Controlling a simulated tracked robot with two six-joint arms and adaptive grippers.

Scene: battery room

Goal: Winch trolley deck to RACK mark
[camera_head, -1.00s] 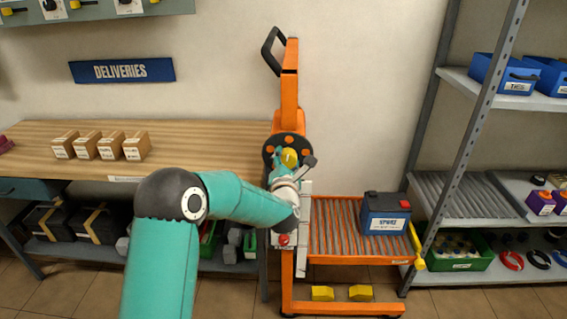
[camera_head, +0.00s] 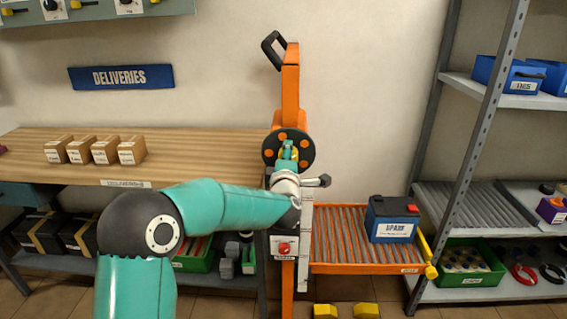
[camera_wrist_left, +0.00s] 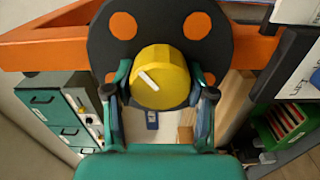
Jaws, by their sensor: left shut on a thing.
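The orange trolley's mast (camera_head: 290,85) stands upright in the middle of the head view. Its black winch wheel (camera_head: 270,150) has orange spots. My left gripper (camera_head: 288,153) is at the wheel's centre; the left wrist view shows its fingers closed on both sides of the yellow knob (camera_wrist_left: 160,80), which has a white line. The roller deck (camera_head: 340,235) carries a dark blue battery (camera_head: 392,218) near its right end. A white strip (camera_head: 305,245) runs down the mast, partly behind my arm; no RACK mark is legible. My right gripper is not in view.
A grey rack (camera_head: 470,130) stands right of the trolley, with a roller shelf (camera_head: 462,207). A wooden bench (camera_head: 200,150) with small boxes (camera_head: 105,150) stands left. A red button (camera_head: 284,248) sits on the mast below my wrist. Yellow blocks (camera_head: 340,311) lie under the deck.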

